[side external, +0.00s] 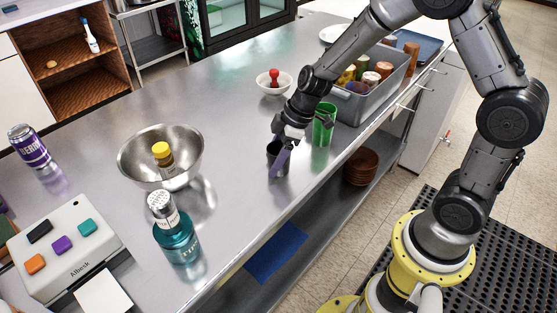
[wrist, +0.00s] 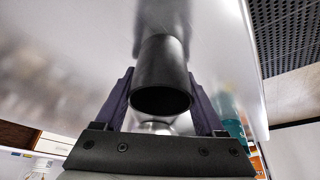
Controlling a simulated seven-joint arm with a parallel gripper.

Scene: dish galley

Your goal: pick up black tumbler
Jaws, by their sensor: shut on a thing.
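The black tumbler (side external: 273,157) is in the middle of the metal counter in the side external view, partly hidden by my gripper. It also shows in the wrist view (wrist: 162,75), with its dark open mouth toward the camera. My gripper (side external: 281,160) points down at it, and the two purple fingers (wrist: 161,100) lie one on each side of the tumbler. The gripper is shut on the tumbler. I cannot tell whether the tumbler's base touches the counter.
A green tumbler (side external: 324,125) stands close to the right of my gripper. A grey bin (side external: 352,108) of jars is behind it. A white bowl (side external: 266,88) with a red item, a steel bowl (side external: 190,136) and a teal bottle (side external: 176,240) are also on the counter.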

